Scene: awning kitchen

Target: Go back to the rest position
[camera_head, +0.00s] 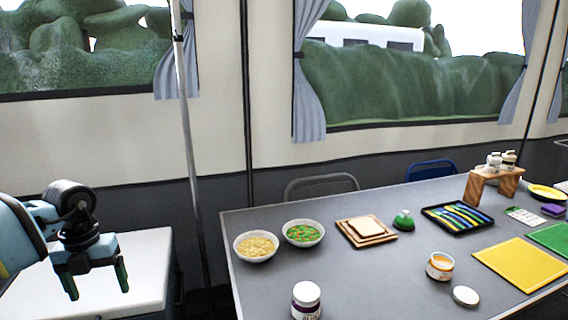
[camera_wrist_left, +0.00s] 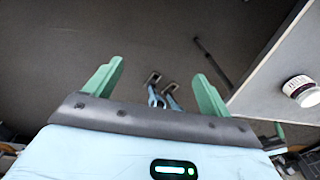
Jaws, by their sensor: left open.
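My left gripper (camera_head: 97,283) is at the lower left of the head view, in front of a white-topped cabinet. Its two green fingers are spread apart with nothing between them. In the left wrist view the open fingers of my left gripper (camera_wrist_left: 158,85) point out over the dark floor. The grey table (camera_head: 392,272) lies to the right of the gripper and apart from it.
A white cabinet (camera_head: 150,262) stands behind my left gripper. The table holds a pasta bowl (camera_head: 256,246), a vegetable bowl (camera_head: 303,233), bread on a board (camera_head: 366,228), a cutlery tray (camera_head: 457,216), jars and mats. A white-lidded jar (camera_head: 306,299) stands near its front edge. A thin pole (camera_head: 190,150) rises between cabinet and table.

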